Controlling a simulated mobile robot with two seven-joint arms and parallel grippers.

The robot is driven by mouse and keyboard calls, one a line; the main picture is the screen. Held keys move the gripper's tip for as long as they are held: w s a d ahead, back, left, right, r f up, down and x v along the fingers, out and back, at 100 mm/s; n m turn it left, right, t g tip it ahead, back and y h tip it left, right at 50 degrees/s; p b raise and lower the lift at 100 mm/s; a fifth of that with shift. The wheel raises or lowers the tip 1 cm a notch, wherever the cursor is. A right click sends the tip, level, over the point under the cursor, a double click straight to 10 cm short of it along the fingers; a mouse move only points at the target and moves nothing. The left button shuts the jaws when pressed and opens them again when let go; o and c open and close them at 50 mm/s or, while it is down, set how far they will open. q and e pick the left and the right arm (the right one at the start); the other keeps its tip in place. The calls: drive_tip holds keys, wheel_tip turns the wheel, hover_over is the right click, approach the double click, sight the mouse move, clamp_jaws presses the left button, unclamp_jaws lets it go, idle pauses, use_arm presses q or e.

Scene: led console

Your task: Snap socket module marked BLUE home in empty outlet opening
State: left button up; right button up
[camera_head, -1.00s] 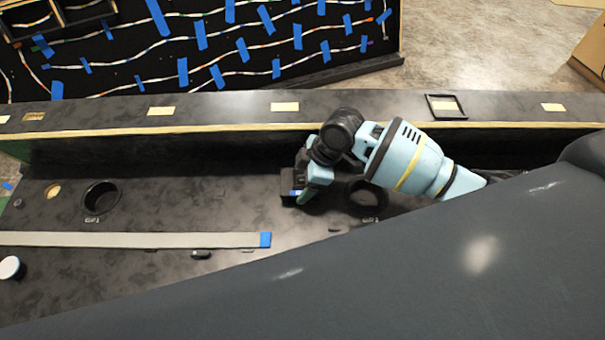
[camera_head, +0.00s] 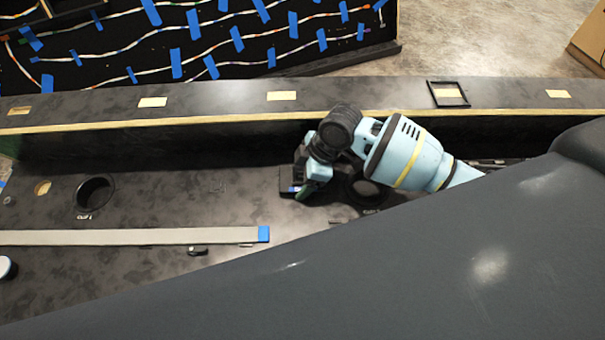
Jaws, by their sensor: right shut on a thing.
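My right gripper (camera_head: 303,186) points down at the console's lower deck (camera_head: 225,200), in front of the raised ledge. It is shut on a small dark module (camera_head: 286,181) that carries a blue mark; the wrist and fingers hide much of it. I cannot tell whether the module touches the deck or hangs just above it. A black rectangular frame (camera_head: 434,98) lies around a cream patch on the ledge. A small wood-edged cutout (camera_head: 19,111) shows at the ledge's left end. I cannot tell which place is the empty outlet opening. My left gripper is not in view.
A round black cup-like hole (camera_head: 95,193) is at left, another dark round recess (camera_head: 368,190) right of my gripper. A grey strip with a blue end (camera_head: 130,237) lies in front. Behind stands a black board (camera_head: 200,45) with wires and blue tape. My own grey body covers the lower right.

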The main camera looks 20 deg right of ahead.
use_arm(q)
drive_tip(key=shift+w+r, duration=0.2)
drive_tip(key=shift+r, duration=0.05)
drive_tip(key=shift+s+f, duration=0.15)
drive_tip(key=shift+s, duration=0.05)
use_arm(e)
drive_tip(key=shift+s+f, duration=0.1)
drive_tip(key=shift+f, duration=0.15)
idle(1.2)
